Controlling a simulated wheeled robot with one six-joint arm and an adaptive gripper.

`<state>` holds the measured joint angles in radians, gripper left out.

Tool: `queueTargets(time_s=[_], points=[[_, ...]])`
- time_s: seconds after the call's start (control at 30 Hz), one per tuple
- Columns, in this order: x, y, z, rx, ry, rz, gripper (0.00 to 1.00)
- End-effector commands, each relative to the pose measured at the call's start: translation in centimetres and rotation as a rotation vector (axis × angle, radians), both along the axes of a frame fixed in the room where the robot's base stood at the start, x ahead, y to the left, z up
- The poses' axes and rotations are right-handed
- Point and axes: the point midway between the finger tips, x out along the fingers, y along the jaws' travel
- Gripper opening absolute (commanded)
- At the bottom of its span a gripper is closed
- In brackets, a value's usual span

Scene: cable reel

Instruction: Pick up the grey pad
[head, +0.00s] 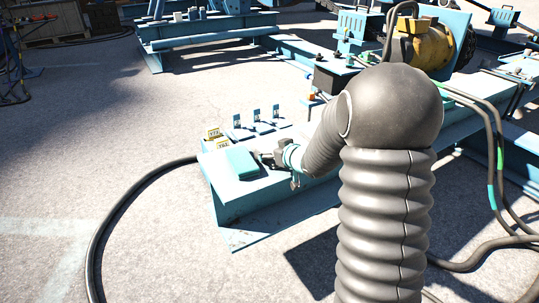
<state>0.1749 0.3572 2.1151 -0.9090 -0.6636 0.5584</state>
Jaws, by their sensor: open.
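I cannot make out a grey pad with certainty in the head view; it may be hidden by my gripper or arm. My gripper (264,159) is small in the view, low over the near end of the blue machine base (255,198). It is open, and I see nothing held in it. A teal box-like block (240,162) lies on the base just left of my gripper. My arm hides the part of the base to the right of the gripper.
Yellow labels (214,133) and several small upright blue tags (256,115) stand behind the gripper. A yellow motor (427,48) sits farther back on the base. A black cable (125,203) curves across the floor at left. The concrete floor at left is mostly clear.

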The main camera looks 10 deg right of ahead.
Motion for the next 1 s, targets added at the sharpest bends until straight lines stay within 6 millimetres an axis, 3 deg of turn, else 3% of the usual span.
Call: queueTargets(time_s=[0.3, 0.5, 1.0], points=[[0.4, 0.1, -0.1, -0.001, 0.0, -0.002, 0.83], [0.4, 0.1, -0.1, 0.0, 0.0, -0.001, 0.37], [-0.5, -0.3, 1.1, 0.001, -0.001, -0.002, 0.37]])
